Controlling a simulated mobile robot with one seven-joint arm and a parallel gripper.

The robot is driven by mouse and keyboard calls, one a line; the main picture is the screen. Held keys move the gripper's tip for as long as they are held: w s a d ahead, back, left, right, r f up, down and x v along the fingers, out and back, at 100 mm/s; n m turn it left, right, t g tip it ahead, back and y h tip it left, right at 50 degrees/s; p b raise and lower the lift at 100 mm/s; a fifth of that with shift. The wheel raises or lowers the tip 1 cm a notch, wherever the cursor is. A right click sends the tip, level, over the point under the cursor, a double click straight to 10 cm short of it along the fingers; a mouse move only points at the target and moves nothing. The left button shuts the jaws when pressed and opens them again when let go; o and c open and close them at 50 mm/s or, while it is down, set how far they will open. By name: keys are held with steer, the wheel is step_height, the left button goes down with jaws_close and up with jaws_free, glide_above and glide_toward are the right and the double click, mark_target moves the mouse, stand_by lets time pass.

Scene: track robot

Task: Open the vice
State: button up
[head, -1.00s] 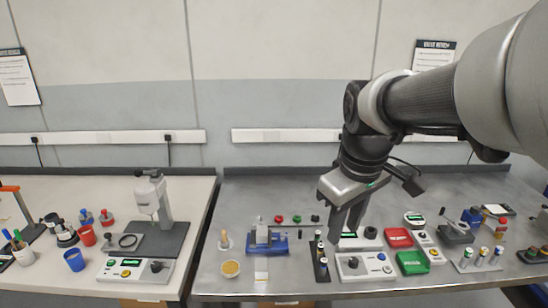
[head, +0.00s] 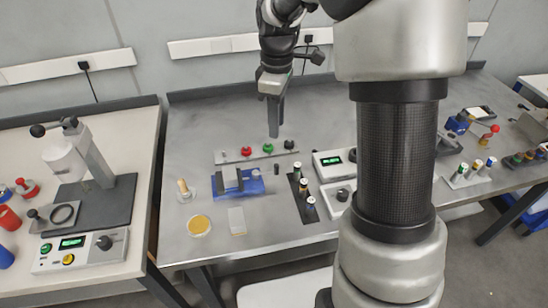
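The vice (head: 228,185) has a blue base and grey jaws and sits on the left part of the grey metal table. A small grey part shows at its right end; I cannot tell how far apart its jaws are. My gripper (head: 274,134) points down above the table, behind and to the right of the vice, close to the row of coloured knobs. It is apart from the vice. Its fingers appear as one narrow dark shape, so their opening does not show. My arm covers much of the right of the view.
A strip with red, green and black knobs (head: 257,154) lies behind the vice. A dark rack of small cylinders (head: 303,195) stands to its right, and a yellow dish (head: 199,226) in front. A device with a green display (head: 331,164) is further right. The table's back left is clear.

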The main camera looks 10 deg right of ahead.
mark_target(276, 165)
step_height(276, 165, down, 15)
steer(key=shift+b, duration=0.6)
jaws_close()
